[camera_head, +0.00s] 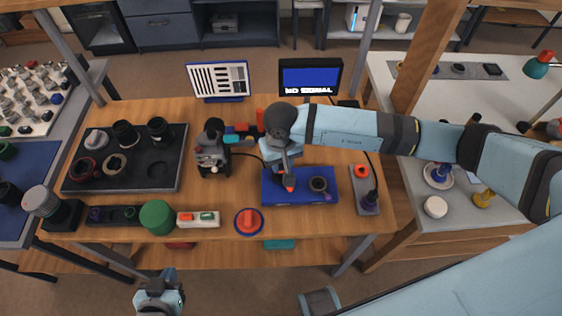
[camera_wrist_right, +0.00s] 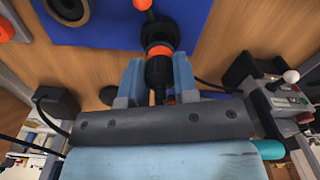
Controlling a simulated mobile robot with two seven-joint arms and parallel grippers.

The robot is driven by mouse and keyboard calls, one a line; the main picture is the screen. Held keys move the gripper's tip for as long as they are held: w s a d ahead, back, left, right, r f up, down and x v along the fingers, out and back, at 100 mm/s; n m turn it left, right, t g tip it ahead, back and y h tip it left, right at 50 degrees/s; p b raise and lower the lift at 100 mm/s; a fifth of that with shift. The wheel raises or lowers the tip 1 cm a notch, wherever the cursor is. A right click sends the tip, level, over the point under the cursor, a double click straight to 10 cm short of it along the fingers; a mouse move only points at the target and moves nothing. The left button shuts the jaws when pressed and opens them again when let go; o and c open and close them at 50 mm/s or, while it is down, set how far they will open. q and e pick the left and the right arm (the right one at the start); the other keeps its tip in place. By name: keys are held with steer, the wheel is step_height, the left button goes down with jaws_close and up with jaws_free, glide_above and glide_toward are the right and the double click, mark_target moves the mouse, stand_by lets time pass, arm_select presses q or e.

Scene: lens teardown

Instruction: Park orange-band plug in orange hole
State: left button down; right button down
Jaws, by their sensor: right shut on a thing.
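The orange-band plug (camera_wrist_right: 160,50) is black with an orange ring around its middle. My right gripper (camera_wrist_right: 158,78) is shut on it in the right wrist view. In the head view, my right gripper (camera_head: 287,166) is over the left part of the blue mat (camera_head: 330,172), with an orange tip showing below it. Whether the plug touches the mat is unclear. A grey holder plate (camera_head: 366,206) lies to the right of the mat. It has an orange-ringed spot (camera_head: 361,171) at its far end and a dark purple plug (camera_head: 371,198) nearer. My left gripper (camera_head: 160,297) is low in front of the table.
A black ring (camera_head: 318,184) lies on the mat. A dark tray (camera_head: 128,183) with several lens parts is at left.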

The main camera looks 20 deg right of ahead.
steer(key=shift+r+p, duration=0.55)
steer(key=shift+r, duration=1.25)
